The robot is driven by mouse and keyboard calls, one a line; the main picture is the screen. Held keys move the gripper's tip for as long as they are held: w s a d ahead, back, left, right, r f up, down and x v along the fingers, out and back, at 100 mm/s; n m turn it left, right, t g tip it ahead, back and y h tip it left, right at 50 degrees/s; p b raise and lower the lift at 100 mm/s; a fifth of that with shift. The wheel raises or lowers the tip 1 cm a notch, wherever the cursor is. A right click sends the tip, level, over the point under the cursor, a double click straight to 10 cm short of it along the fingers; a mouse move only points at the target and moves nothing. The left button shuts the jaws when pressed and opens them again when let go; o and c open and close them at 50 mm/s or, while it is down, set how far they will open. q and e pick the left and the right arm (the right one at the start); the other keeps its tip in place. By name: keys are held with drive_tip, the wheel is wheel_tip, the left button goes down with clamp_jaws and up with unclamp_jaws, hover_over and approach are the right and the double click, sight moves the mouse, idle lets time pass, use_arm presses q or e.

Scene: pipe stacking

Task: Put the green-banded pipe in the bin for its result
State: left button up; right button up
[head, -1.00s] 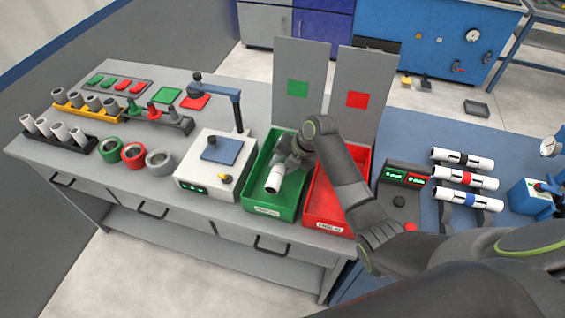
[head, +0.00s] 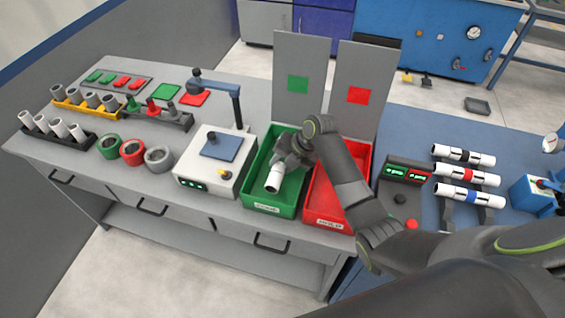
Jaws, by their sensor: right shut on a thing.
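My right gripper (head: 283,163) reaches into the space of the green bin (head: 270,208) from above. It is shut on a white pipe (head: 275,178), which tilts with its open lower end toward the front of the bin. No green band shows on the pipe; the gripper covers its upper part. I cannot tell whether the pipe touches the bin floor. The red bin (head: 328,212) stands directly to the right, under my right arm, and looks empty where it shows. My left gripper is out of view.
Upright panels with a green square (head: 298,83) and a red square (head: 358,95) stand behind the bins. A white tester (head: 206,170) is left of the green bin. Three banded pipes (head: 463,175) lie on a rack at right. A control box (head: 405,177) stands between.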

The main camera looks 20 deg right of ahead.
drive_tip(key=o, duration=1.1)
drive_tip(key=b+v, duration=0.2)
drive_tip(key=v, duration=1.5)
drive_tip(key=shift+r, duration=0.2)
drive_tip(key=shift+s+d+f, duration=0.1)
drive_tip(key=shift+s, duration=0.05)
